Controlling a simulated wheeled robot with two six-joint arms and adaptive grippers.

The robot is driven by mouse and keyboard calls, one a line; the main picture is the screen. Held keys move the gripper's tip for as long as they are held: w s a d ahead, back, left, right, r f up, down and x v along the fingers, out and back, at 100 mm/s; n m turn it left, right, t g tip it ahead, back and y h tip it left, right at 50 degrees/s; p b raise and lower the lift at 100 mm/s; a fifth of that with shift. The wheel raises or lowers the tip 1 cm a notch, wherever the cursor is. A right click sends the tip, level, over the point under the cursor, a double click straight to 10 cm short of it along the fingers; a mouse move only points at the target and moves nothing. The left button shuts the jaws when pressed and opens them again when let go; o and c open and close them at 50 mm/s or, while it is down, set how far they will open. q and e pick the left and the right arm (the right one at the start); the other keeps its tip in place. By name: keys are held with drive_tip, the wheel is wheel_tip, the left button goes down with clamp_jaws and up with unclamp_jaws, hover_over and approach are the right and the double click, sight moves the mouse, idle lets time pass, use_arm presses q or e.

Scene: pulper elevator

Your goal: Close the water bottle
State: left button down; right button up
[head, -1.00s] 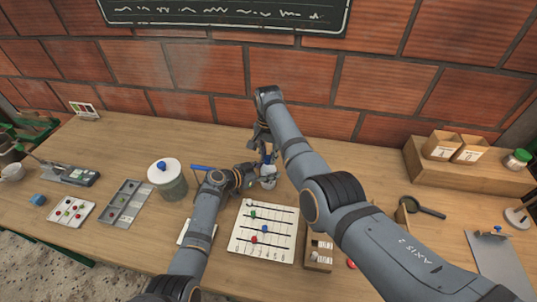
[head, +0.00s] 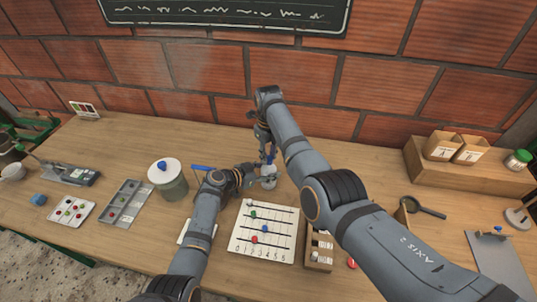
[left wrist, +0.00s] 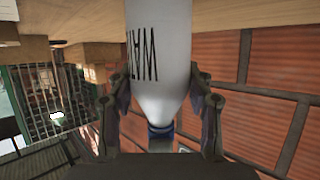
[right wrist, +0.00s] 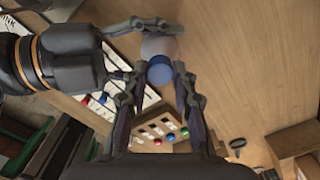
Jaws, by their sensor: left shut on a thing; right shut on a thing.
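The white water bottle (head: 268,183) stands upright near the middle of the table, partly hidden by my arms. In the left wrist view it shows large with dark lettering (left wrist: 158,45). My left gripper (head: 252,178) is shut on its side. A blue cap (right wrist: 159,70) is at the bottle's neck, and a blue band (left wrist: 160,132) shows there in the left wrist view. My right gripper (right wrist: 160,82) comes from above and is shut on the cap, with its fingers on both sides. Whether the cap is seated on the neck I cannot tell.
A wired bead board (head: 262,232) lies in front of the bottle, with a small wooden box (head: 319,250) right of it. A lidded jar (head: 168,180) stands to the left. A magnifying glass (head: 428,208) lies to the right. The table behind the bottle is mostly clear.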

drive_tip(key=o, duration=0.7)
drive_tip(key=shift+r, duration=0.1)
drive_tip(key=shift+r, duration=2.15)
drive_tip(key=shift+c, duration=0.5)
